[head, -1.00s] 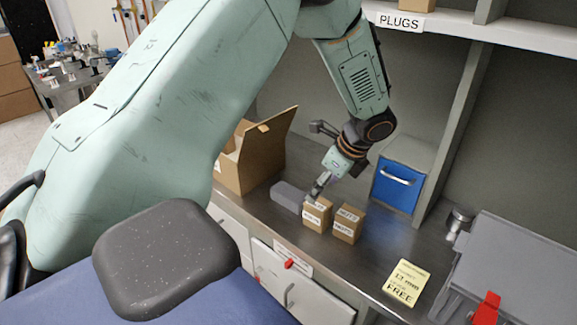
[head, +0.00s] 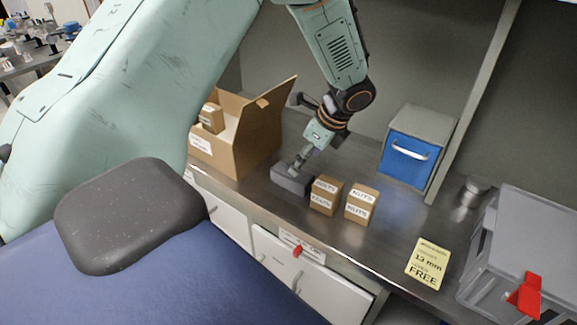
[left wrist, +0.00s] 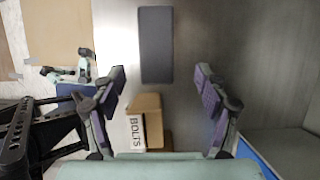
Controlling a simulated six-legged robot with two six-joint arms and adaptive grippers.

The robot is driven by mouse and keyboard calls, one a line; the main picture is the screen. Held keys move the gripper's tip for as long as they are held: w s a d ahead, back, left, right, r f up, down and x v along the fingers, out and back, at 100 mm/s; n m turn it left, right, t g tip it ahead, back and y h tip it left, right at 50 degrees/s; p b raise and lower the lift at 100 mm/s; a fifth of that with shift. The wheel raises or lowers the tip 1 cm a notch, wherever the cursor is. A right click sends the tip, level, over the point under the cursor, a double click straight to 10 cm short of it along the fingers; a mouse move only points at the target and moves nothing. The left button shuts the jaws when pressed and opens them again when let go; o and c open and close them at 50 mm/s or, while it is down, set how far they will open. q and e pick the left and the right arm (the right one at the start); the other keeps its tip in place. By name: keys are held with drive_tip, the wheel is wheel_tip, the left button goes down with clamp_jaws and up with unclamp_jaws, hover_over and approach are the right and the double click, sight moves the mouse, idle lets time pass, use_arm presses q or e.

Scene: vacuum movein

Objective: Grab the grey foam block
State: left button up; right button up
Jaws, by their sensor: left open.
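The grey foam block (head: 291,181) lies on the metal counter, between the open cardboard box and two small cartons. It shows whole in the left wrist view (left wrist: 156,45), as a dark grey rectangle beyond the fingertips. My left gripper (head: 300,164) is pointed down just over the block in the head view. In the left wrist view its two fingers (left wrist: 160,80) are spread wide with nothing held between them. The block lies ahead of the gap, roughly in line with its middle. I cannot tell whether a finger touches it. My right gripper is not in view.
Two small cartons (head: 326,195) stand right of the block; one labelled BOLTS (left wrist: 146,122) shows between the fingers. The open cardboard box (head: 246,140) is left, a blue-fronted bin (head: 408,160) behind right, and a grey crate (head: 520,250) far right. A yellow note (head: 428,263) lies in front.

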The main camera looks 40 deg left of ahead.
sight(292, 178)
use_arm(q)
drive_tip(key=x, duration=0.7)
drive_tip(key=shift+s+d+f+b, duration=0.1)
drive_tip(key=shift+s+f+b, duration=0.05)
drive_tip(key=shift+s+b, duration=0.15)
drive_tip(key=shift+w+d, duration=0.1)
drive_tip(key=shift+d, duration=0.1)
drive_tip(key=shift+c, duration=0.5)
drive_tip(key=shift+a, duration=0.2)
drive_tip(key=c, duration=0.6)
drive_tip(key=shift+d, duration=0.2)
drive_tip(key=shift+c, duration=1.1)
